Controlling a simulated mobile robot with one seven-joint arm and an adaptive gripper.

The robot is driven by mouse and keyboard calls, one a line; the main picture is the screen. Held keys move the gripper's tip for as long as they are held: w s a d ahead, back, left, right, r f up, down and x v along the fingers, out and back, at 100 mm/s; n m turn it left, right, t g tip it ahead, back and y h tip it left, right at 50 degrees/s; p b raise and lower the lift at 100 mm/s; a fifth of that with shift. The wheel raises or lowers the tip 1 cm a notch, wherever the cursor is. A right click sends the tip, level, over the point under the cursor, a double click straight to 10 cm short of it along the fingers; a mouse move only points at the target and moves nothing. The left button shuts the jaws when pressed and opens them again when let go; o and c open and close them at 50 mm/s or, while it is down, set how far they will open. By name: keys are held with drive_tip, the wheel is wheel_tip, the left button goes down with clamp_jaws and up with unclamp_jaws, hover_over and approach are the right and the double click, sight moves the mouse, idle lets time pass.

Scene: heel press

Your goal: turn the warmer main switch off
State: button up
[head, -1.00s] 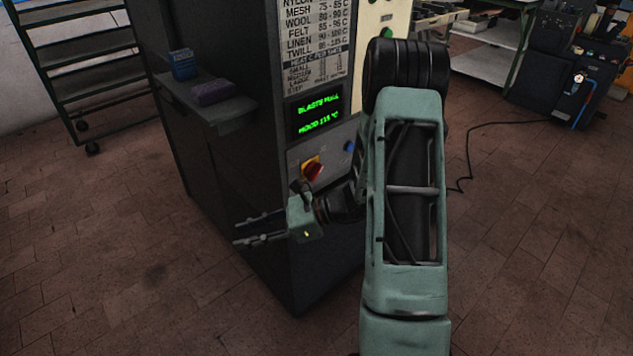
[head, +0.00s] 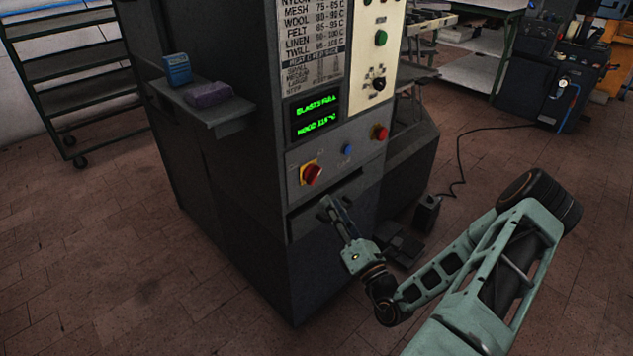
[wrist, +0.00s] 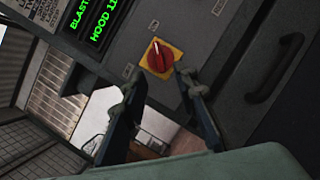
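The main switch (head: 311,173) is a red rotary knob on a yellow plate, low on the front panel of the dark warmer cabinet (head: 240,190). It also shows in the wrist view (wrist: 159,57), tilted, with small labels around it too small to read. My gripper (head: 335,207) is below and to the right of the switch in the head view, apart from it. In the wrist view my gripper (wrist: 160,85) has its two fingers spread with nothing between them, and the knob lies just beyond the fingertips.
A green display (head: 317,117) reads "HOOD" and a temperature. A blue button (head: 347,149) and a red button (head: 379,132) sit right of the switch. A dark handle (wrist: 275,68) stands out from the panel. A side shelf (head: 222,108) holds a blue box and a purple item.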

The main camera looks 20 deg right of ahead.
sight(316, 179)
drive_tip(key=b+x, duration=0.1)
drive_tip(key=x, duration=0.8)
drive_tip(key=shift+w+a+r, duration=0.1)
drive_tip(key=shift+w, duration=0.2)
clamp_jaws()
